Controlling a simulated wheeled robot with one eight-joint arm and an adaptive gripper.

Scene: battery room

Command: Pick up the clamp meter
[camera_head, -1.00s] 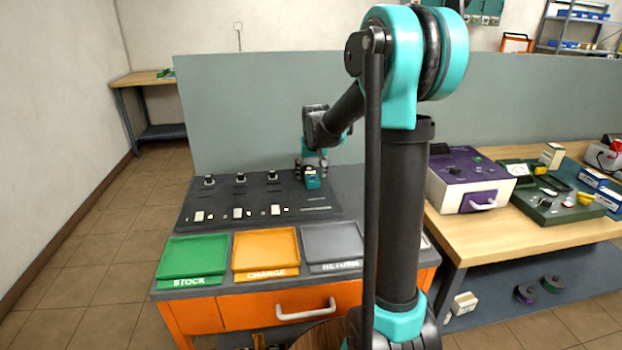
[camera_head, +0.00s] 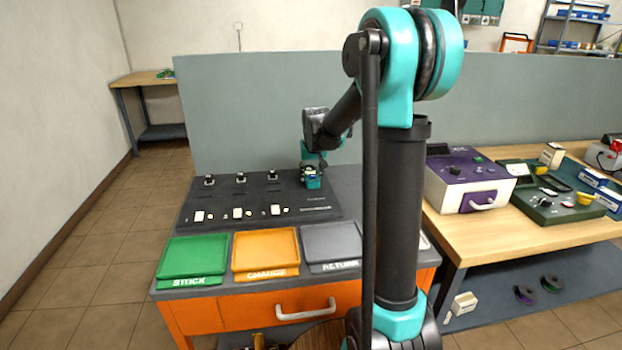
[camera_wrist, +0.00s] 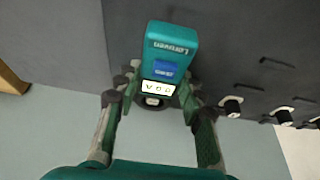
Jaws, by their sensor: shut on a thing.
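The clamp meter (camera_wrist: 170,50) is a teal handheld body with a blue panel, a small pale strip with marks and the word "Larsven" or similar. In the wrist view it sits between the fingertips of my gripper (camera_wrist: 157,92), which is shut on it. In the head view the clamp meter (camera_head: 312,182) shows small and teal under my gripper (camera_head: 311,172), at the right part of the dark panel (camera_head: 265,218). Whether it touches the panel cannot be told. Its far end is partly hidden by the fingers.
A grey partition (camera_head: 260,110) rises behind. Small black posts (camera_head: 241,179) stand on the panel. A wooden bench (camera_head: 470,246) with equipment is to the right.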

